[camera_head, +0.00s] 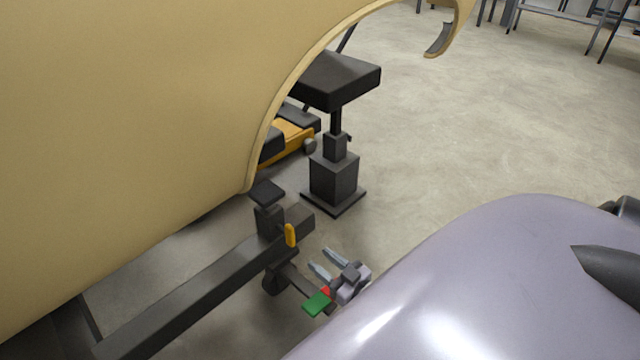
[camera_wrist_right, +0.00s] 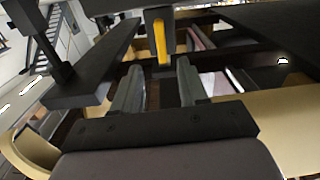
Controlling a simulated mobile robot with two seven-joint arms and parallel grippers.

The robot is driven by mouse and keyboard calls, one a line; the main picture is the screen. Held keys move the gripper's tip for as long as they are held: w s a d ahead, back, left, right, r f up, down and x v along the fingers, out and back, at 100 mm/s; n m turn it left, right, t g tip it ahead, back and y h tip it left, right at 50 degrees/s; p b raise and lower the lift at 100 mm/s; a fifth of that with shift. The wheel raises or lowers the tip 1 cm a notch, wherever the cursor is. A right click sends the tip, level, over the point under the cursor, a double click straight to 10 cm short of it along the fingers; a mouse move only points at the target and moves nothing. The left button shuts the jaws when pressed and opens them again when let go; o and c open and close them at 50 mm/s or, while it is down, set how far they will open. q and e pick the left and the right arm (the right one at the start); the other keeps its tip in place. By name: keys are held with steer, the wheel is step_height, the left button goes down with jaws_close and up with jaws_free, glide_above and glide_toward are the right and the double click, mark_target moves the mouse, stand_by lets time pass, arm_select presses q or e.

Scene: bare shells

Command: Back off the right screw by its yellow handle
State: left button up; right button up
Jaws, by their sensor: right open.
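The yellow handle (camera_head: 290,235) stands upright near the end of a dark beam (camera_head: 190,300), beside a dark upright post. My right gripper (camera_head: 319,258) is to the right of the handle in the head view, open and apart from it, with its two grey fingers pointing toward the beam. In the right wrist view, the yellow handle (camera_wrist_right: 161,42) shows beyond the open fingertips (camera_wrist_right: 159,66), roughly centred between them, with nothing held. The screw itself cannot be made out. My left gripper is not in view.
A large cream body shell (camera_head: 130,110) overhangs the beam at the left. A black stand (camera_head: 334,180) with a square base and flat top is behind the handle. A green piece (camera_head: 317,303) is just below my right gripper. Bare floor (camera_head: 480,130) lies to the right.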

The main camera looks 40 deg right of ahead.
steer(key=shift+s+d+p, duration=0.2)
steer(key=shift+s+p, duration=0.4)
steer(key=shift+s, duration=1.7)
